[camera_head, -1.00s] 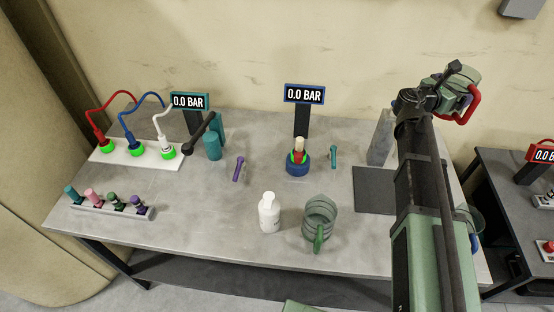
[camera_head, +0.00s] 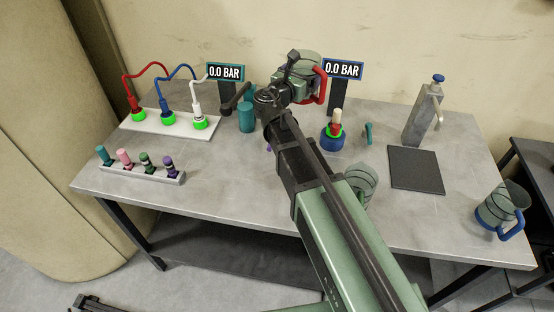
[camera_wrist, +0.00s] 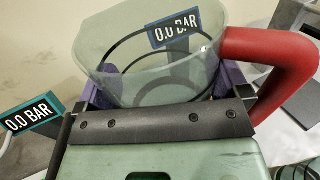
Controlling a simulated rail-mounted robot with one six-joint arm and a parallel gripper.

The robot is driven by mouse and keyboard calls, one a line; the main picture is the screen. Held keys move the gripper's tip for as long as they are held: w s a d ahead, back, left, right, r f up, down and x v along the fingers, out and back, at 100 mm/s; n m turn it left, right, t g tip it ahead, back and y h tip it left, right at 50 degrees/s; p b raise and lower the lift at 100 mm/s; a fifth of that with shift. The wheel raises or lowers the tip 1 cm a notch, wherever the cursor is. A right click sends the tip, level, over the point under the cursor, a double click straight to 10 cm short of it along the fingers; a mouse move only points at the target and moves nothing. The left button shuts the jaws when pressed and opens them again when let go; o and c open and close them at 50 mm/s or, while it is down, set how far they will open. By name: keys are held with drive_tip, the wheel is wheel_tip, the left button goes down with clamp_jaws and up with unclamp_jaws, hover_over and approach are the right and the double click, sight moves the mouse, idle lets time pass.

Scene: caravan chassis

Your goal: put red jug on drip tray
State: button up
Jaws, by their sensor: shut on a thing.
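The red jug, a clear greenish vessel with a thick red handle (camera_wrist: 275,65), is held in my gripper (camera_wrist: 165,88). The purple fingers close on both sides of its body in the wrist view. In the head view the jug's red handle (camera_head: 321,84) shows in front of the blue-framed sign, and my gripper (camera_head: 297,76) is above the back middle of the table, partly hidden by my wrist. The drip tray, a flat dark square (camera_head: 416,170), lies bare on the table to the right of my gripper.
A grey tap stand (camera_head: 422,115) rises behind the tray. A blue-handled jug (camera_head: 502,208) stands at the right edge. A green jug (camera_head: 362,180) is partly hidden by my arm. A blue ring base (camera_head: 333,138) with upright pieces stands under the blue-framed sign (camera_head: 342,69).

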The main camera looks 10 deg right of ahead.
drive_tip(key=shift+s+a+f+b, duration=0.1)
drive_tip(key=shift+s+f+b, duration=0.15)
drive_tip(key=shift+f, duration=0.4)
drive_tip(key=shift+s+a+f+b, duration=0.15)
drive_tip(key=shift+s+f, duration=0.15)
drive_tip(key=shift+f, duration=0.3)
drive_tip(key=shift+s, duration=0.15)
wheel_tip(320, 180, down, 20)
drive_tip(key=b, duration=2)
drive_tip(key=shift+f, duration=0.15)
drive_tip(key=shift+r, duration=0.25)
drive_tip(key=shift+f, duration=0.15)
drive_tip(key=o, duration=0.6)
